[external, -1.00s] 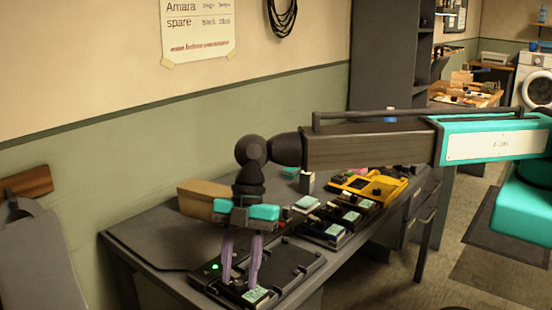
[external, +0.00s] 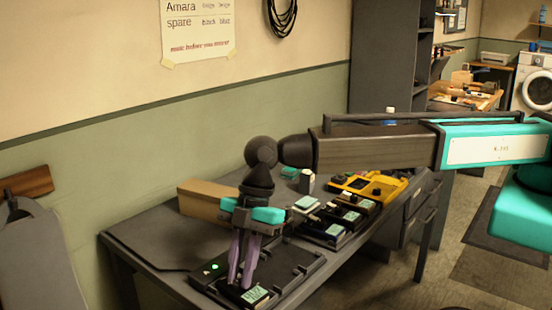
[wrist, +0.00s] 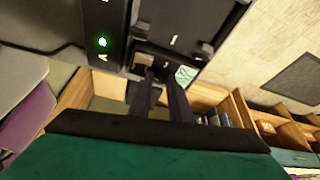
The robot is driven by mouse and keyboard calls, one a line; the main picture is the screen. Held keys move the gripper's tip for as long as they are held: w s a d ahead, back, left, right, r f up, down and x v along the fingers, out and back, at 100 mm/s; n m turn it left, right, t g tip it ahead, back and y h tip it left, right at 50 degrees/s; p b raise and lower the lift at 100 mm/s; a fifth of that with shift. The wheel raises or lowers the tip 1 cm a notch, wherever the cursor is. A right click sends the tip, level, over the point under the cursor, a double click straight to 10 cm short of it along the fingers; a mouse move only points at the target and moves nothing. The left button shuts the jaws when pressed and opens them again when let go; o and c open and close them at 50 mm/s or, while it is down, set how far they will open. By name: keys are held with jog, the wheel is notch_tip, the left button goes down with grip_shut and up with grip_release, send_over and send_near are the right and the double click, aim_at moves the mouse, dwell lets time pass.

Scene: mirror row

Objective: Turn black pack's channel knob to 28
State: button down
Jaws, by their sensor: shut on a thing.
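The black pack (external: 256,304) sits at the front end of a black dock (external: 303,263) on the table, its pale green display facing up; the reading is too small to make out. The display also shows in the wrist view (wrist: 186,75), just right of the fingertips. My gripper (external: 240,283) points down at the pack beside the display, its two purple fingers close together. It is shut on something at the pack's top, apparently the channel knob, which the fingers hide. In the wrist view, the fingertips (wrist: 162,82) reach the dark pack.
A green light (external: 215,267) glows on the dock's left side. Several dark packs with green displays (external: 351,216) and a yellow device (external: 372,187) stand farther back right. A tan box (external: 205,198) lies behind my gripper. The table's left end is clear.

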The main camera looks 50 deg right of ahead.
jog(key=shift+s+m+t+b, duration=0.15)
jog(key=shift+m+t+b, duration=0.25)
jog(key=shift+m, duration=0.7)
jog(key=c, duration=1.6)
grip_release()
jog(key=shift+c, duration=0.2)
jog(key=shift+r, duration=0.15)
jog(key=b+v, duration=0.2)
jog(key=v, duration=1.1)
jog(key=shift+d+r+b, duration=0.15)
jog(key=shift+d+b, duration=0.05)
jog(key=shift+b, duration=0.1)
